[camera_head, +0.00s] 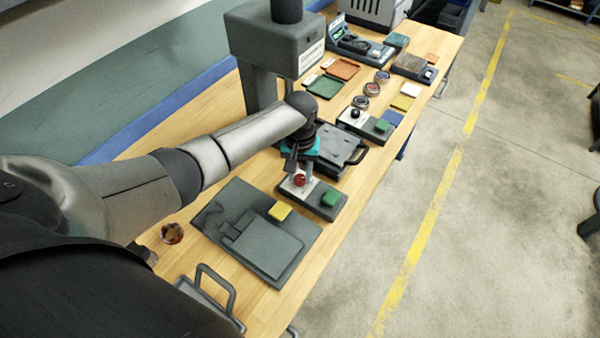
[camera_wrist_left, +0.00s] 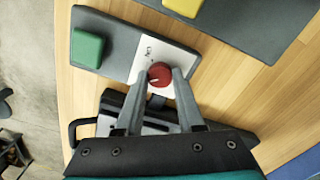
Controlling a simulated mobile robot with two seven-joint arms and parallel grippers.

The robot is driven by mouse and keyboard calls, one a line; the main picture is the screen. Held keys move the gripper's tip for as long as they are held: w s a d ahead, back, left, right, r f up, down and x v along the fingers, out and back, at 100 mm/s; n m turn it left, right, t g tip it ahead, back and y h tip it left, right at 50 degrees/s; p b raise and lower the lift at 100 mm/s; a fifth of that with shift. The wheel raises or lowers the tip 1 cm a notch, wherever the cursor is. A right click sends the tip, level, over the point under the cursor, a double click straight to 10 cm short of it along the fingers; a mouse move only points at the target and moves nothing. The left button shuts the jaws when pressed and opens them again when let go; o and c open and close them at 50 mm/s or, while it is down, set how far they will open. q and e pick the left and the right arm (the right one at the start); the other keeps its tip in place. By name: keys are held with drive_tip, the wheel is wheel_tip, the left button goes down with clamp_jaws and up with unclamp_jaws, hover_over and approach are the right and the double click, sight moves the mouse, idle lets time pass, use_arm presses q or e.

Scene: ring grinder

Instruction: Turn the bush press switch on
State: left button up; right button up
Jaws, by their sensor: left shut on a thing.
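The switch is a red round knob (camera_wrist_left: 160,74) on a white plate of a dark grey control box, with a green block (camera_wrist_left: 88,48) beside it. In the head view the red knob (camera_head: 299,180) and the green block (camera_head: 331,197) show on the same box (camera_head: 318,212), in front of the press. My left gripper (camera_wrist_left: 155,80) reaches down over the box, its two fingers on either side of the red knob and shut on it. It also shows in the head view (camera_head: 303,172). My right gripper is not in view.
A grey tray (camera_head: 225,250) with a yellow block (camera_head: 279,211) lies nearer. A dark plate with a handle (camera_head: 345,145) is just behind the box. A second control box with a black knob (camera_head: 355,113) stands farther back. Open floor lies to the right.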

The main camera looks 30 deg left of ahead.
use_arm(q)
clamp_jaws()
drive_tip(key=m+p, duration=0.1)
drive_tip(key=m, duration=0.1)
drive_tip(key=shift+r+m+p, duration=0.15)
drive_tip(key=shift+m+p, duration=0.25)
drive_tip(key=m+p, duration=0.1)
drive_tip(key=m, duration=0.1)
drive_tip(key=shift+m, duration=0.3)
drive_tip(key=m+p, duration=0.1)
drive_tip(key=m, duration=0.3)
drive_tip(key=shift+m, duration=2.2)
